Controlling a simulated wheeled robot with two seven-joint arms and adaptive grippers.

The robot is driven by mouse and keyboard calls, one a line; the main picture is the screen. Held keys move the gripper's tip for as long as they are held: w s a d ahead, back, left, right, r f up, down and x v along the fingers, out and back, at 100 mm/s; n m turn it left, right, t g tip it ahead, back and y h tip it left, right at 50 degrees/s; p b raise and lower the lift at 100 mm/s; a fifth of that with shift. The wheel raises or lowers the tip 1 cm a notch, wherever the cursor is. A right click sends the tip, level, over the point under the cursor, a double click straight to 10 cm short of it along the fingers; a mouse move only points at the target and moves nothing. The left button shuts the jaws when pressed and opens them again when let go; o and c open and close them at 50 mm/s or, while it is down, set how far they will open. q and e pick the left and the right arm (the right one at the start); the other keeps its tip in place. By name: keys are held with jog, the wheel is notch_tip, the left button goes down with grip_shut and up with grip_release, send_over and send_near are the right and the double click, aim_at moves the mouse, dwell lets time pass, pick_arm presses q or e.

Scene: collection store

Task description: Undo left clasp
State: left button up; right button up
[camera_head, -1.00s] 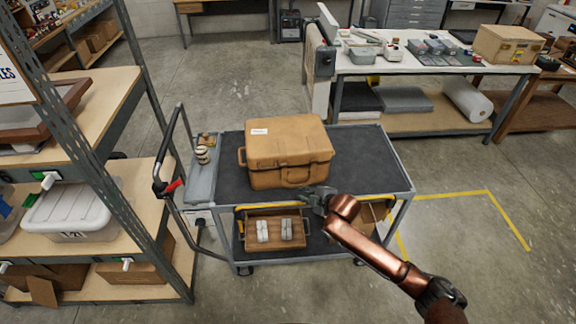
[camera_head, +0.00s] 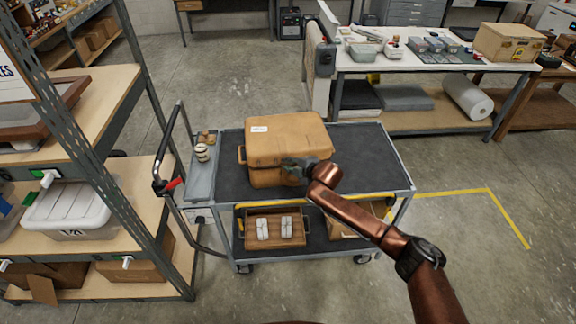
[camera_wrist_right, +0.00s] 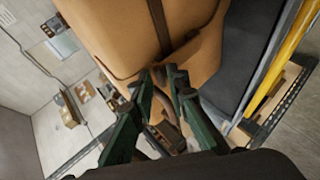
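A tan hard case (camera_head: 278,133) with a white label sits closed on the cart's top deck. In the head view my right gripper (camera_head: 300,168) is in front of the case's front face, right of its middle, and covers the handle area. In the right wrist view the case (camera_wrist_right: 130,35) fills the upper middle. There the green fingers of my right gripper (camera_wrist_right: 162,76) point at its face with a gap between the tips and nothing clearly held. Part of what looks like the handle shows between the fingers. I cannot make out the left clasp. My left gripper is not in view.
The grey cart (camera_head: 355,170) has a dark top deck, clear right of the case. Its lower deck carries a wooden tray (camera_head: 275,241) with two pale items. A shelf rack (camera_head: 135,203) stands close on the left. A workbench (camera_head: 440,67) is behind.

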jog(key=shift+w, duration=0.1)
jog(key=shift+c, duration=0.3)
jog(key=shift+f, duration=0.1)
grip_shut()
pick_arm(q)
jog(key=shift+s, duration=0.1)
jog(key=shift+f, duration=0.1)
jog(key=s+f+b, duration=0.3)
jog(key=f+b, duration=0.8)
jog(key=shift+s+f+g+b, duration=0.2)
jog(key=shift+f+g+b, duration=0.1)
jog(key=shift+b, duration=0.1)
pick_arm(e)
jog(key=shift+s+d+f+n+t+y, duration=0.1)
jog(key=shift+s+f+n+t+y, duration=0.35)
jog(key=shift+s+t, duration=0.45)
jog(key=shift+s+f+n+t+y, duration=0.25)
jog(key=shift+s+f+t, duration=0.4)
jog(key=shift+t, duration=0.45)
jog(key=shift+s+d+f+n+t+y, duration=0.1)
jog(key=shift+s+f+n+t+y, duration=0.3)
jog(key=shift+s+t, duration=0.55)
jog(key=shift+w, duration=0.1)
